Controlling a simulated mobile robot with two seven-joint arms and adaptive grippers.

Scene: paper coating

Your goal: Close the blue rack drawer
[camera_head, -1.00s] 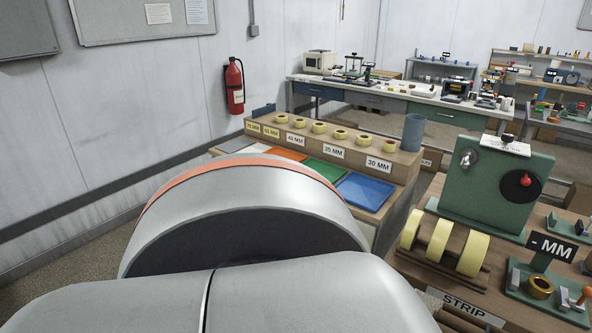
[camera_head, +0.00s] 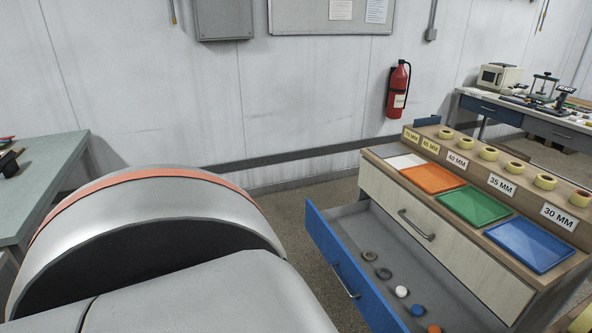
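The blue rack drawer (camera_head: 342,262) is the lower drawer of the rack at the right and stands pulled out. Its blue front with a metal handle (camera_head: 346,281) faces left and toward me. Inside lie two dark rings (camera_head: 370,256), a white round piece (camera_head: 401,291), a blue one (camera_head: 418,310) and an orange one (camera_head: 434,329). The drawer's near end runs out of the picture at the bottom. A large grey arm link of mine fills the lower left, apart from the drawer in the picture. Neither gripper is in view.
Above the open drawer is a shut pale drawer (camera_head: 430,228). Coloured trays, including a green one (camera_head: 473,205), and several yellow tape rolls sit on the rack top. A green-grey table (camera_head: 45,180) stands at left. Bare floor (camera_head: 292,215) lies between table and rack.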

